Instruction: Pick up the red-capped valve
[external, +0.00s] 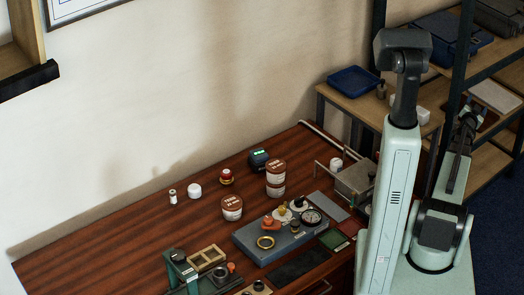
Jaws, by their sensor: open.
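A small orange-red piece (270,222) lies on the blue-grey tray (252,243) on the wooden bench, beside a yellow-topped piece (283,211). It looks like the red-capped valve, but its shape is too small to make out. A separate red-topped item (226,175) stands farther back on the bench, left of the brown-and-white tins. My gripper (470,114) appears as a small dark shape at the upper right, beyond my pale arm links. It is open and well away from the tray, with nothing visibly held. The finger details are hard to see.
Brown-labelled tins (232,208) stand behind the tray, with a round gauge (311,216) on the tray's right. A green clamp fixture (184,268) and a wooden box (207,257) are at the front. A metal-framed block (355,180) stands at right. The bench's left side is clear.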

